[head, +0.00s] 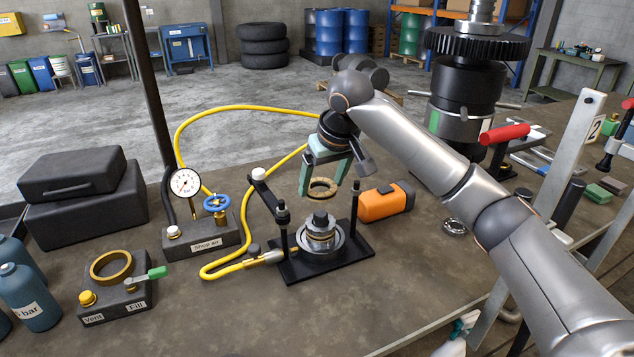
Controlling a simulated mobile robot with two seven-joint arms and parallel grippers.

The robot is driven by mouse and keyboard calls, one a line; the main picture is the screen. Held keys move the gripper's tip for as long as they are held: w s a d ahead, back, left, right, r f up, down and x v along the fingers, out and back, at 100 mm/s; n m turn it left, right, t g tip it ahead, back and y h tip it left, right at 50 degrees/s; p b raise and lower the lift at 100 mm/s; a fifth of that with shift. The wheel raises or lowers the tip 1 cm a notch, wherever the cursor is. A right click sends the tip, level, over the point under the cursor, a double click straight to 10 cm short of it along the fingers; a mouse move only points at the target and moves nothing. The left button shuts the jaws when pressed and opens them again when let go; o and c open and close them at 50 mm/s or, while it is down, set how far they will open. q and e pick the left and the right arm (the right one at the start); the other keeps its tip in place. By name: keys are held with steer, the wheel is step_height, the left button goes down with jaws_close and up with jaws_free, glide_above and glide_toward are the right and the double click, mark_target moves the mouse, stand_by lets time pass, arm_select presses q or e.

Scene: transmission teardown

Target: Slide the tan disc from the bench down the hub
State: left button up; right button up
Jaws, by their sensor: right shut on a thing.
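The tan disc (323,194) is a flat ring held between the fingertips of my right gripper (321,187), which points down. The disc looks roughly level and is apart from the hub. Exact height and centring cannot be told from this one view. My left gripper is not in view.
Two black posts (283,232) flank the hub, with a clamp arm (263,184) at the left one. A yellow hose (215,271) meets the fixture. A gold ring (111,265) sits on the vent block.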

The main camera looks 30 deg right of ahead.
mark_target(322, 214)
steer(key=shift+w+d, duration=0.25)
steer(key=shift+w, duration=0.05)
steer(key=shift+w+f, duration=0.1)
steer(key=shift+f, duration=0.05)
steer(key=shift+f, duration=3.85)
steer(key=o, duration=1.3)
steer(key=shift+f, duration=0.1)
steer(key=shift+o, duration=0.2)
